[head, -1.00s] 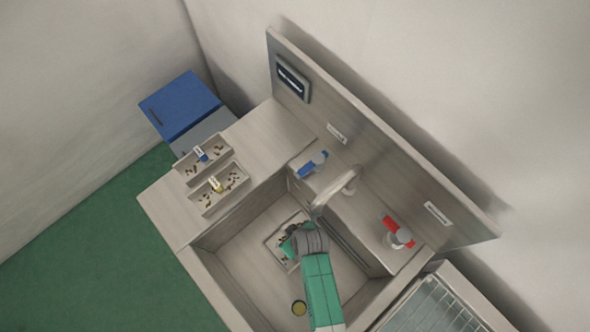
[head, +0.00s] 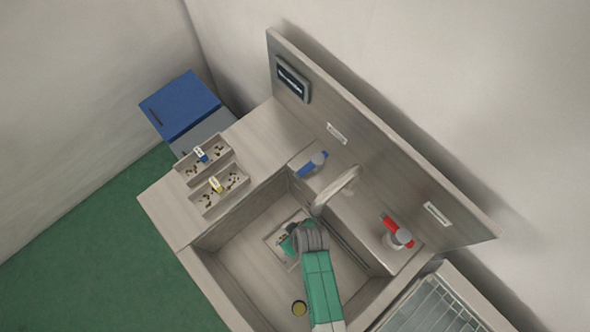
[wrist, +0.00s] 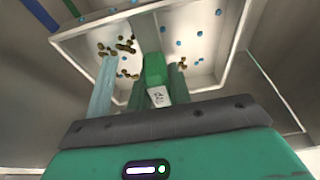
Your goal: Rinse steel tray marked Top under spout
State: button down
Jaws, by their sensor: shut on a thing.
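The steel tray (head: 271,238) is low in the sink under the spout (head: 335,190). My gripper (head: 291,243) reaches over it and hides much of it. In the wrist view, the tray (wrist: 205,75) holds several brown bits (wrist: 125,45), and several blue drops (wrist: 196,33) are scattered over it. My gripper (wrist: 160,82) is shut on the tray's green tab (wrist: 155,70). The tab has a white label (wrist: 159,96) too small to read surely. A pale blue streak (wrist: 103,88) shows left of the tab; I cannot tell if it is water.
Two more trays with brown bits stand on the left counter, one with a blue tab (head: 201,154), one with a yellow tab (head: 216,184). A blue tap handle (head: 313,165) and a red tap handle (head: 397,232) flank the spout. The sink has walls and a drain (head: 299,308).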

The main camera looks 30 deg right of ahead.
dwell(0.3)
jog(key=shift+s+d+p, duration=0.35)
jog(key=shift+s+p, duration=0.05)
jog(key=shift+s, duration=0.3)
jog(key=shift+w, duration=0.15)
jog(key=shift+w+a, duration=0.1)
jog(key=shift+w, duration=0.55)
jog(key=shift+s, duration=0.1)
jog(key=shift+s+d, duration=0.3)
jog(key=shift+s, duration=0.35)
